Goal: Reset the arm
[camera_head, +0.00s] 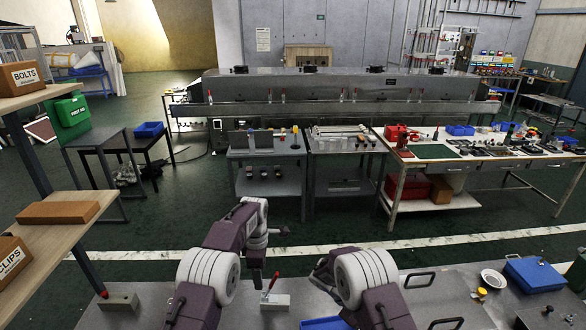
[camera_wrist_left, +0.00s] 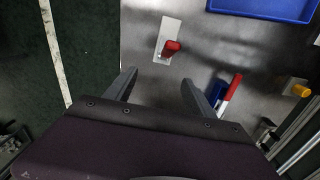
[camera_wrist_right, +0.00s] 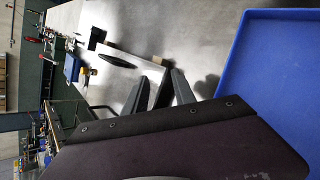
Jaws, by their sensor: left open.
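My left arm (camera_head: 235,225) is bent up over the near bench, its wrist hanging down. My left gripper (camera_wrist_left: 158,80) is open, with nothing between its fingers in the left wrist view. A red-handled piece on a pale base (camera_head: 277,301) is on the bench near it; a red knob on a pale plate (camera_wrist_left: 172,48) shows ahead of the fingers. My right arm (camera_head: 365,280) is folded low at the right; its gripper is hidden in the head view. In the right wrist view my right gripper (camera_wrist_right: 160,76) has its fingers apart and appears empty.
The steel near bench (camera_head: 430,290) bears a blue box (camera_head: 533,274), a white bowl (camera_head: 493,279) and black handles. A blue tray (camera_wrist_right: 275,85) is close to my right gripper. Shelves with a bolts box (camera_head: 22,79) stand left. Open floor lies beyond the bench.

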